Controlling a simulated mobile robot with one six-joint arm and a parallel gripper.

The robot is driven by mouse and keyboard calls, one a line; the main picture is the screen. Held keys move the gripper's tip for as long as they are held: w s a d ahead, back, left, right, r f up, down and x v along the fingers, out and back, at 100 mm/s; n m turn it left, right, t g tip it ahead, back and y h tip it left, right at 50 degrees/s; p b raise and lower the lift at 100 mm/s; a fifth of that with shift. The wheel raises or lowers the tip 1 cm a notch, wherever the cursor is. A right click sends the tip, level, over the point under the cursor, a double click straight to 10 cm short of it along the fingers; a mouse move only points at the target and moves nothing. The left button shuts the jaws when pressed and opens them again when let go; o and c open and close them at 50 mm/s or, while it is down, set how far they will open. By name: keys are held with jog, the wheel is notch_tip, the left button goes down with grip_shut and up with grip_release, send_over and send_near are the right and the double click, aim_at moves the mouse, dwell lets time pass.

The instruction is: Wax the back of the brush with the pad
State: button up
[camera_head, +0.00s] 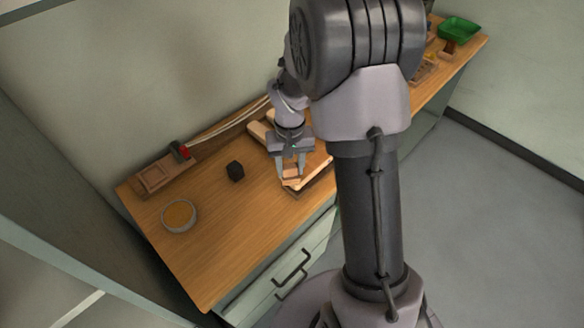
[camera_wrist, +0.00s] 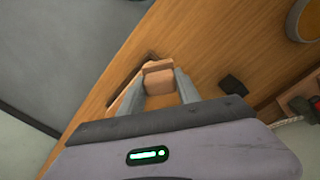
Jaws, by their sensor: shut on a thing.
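My gripper (camera_head: 290,174) is at the bench's front edge, pointing down, with its fingers closed on a small tan block that looks like the pad (camera_wrist: 158,82). A long pale wooden piece, which looks like the brush back (camera_head: 316,174), lies under and beside the fingers with a dark strip along its front side. It also shows left of the fingers in the wrist view (camera_wrist: 124,104). The pad is right at the brush back; I cannot tell whether they touch. A round bowl of orange-brown wax (camera_head: 179,216) stands at the left.
A black cube (camera_head: 235,171) stands between bowl and gripper. A wooden tray (camera_head: 154,178) with a red-and-dark part lies at the back left, with pale strands behind. Pale wooden blocks (camera_head: 260,131) lie behind my gripper. A green bin (camera_head: 459,30) is far right. The bench's front left is clear.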

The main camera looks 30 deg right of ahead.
jog(key=shift+d+r+p, duration=0.25)
jog(key=shift+r+p, duration=0.35)
jog(key=shift+r, duration=0.5)
notch_tip(320, 180, up, 4)
jog(key=p, duration=0.3)
jog(key=shift+r, duration=0.2)
jog(key=shift+a+f, duration=0.1)
